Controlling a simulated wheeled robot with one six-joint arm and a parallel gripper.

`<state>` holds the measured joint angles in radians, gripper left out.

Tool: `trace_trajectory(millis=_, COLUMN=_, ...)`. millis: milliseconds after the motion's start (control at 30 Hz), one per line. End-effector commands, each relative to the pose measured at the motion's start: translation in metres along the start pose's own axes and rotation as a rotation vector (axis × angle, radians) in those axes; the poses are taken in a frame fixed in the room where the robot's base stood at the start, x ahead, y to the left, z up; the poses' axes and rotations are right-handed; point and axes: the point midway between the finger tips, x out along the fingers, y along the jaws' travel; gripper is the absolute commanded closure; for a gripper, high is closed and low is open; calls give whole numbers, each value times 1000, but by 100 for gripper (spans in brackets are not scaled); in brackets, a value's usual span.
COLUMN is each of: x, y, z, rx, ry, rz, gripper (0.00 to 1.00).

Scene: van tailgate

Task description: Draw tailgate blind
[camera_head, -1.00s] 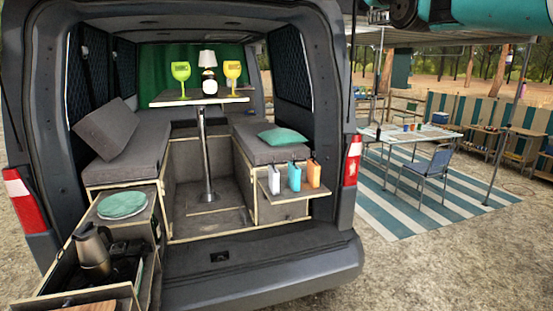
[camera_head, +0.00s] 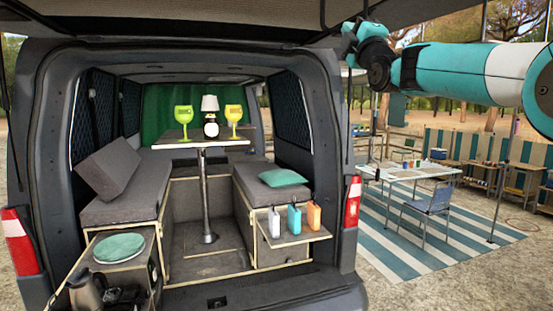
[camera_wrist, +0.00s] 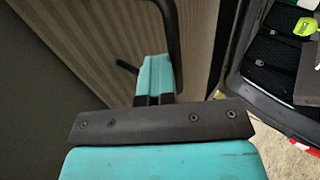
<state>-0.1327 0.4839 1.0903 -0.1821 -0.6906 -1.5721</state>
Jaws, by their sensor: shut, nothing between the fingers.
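A beige ribbed surface (camera_wrist: 110,35), which looks like the blind's fabric, fills the upper left of the wrist view. A dark bar (camera_wrist: 178,50) bends down along its right side, close to my teal gripper (camera_wrist: 155,72). The gripper is shut and empty; I cannot tell whether it touches the bar. In the head view, my gripper (camera_head: 352,38) is high at the upper right of the van opening, under the raised tailgate (camera_head: 160,15). The opening itself is uncovered.
Inside the van are a table (camera_head: 200,144) with two goblets and a lamp, and grey benches (camera_head: 125,209). Bottles stand on a fold-out shelf (camera_head: 290,238) at the right. A kettle (camera_head: 86,294) is at the lower left. An awning area with a striped mat (camera_head: 400,250) lies right.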

Motion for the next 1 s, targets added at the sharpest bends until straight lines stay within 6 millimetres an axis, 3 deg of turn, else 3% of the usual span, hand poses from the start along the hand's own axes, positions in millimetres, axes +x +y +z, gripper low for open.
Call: trace_trajectory(millis=1000, x=55, y=-51, z=0, rx=1, ry=1, rz=-4, gripper=100)
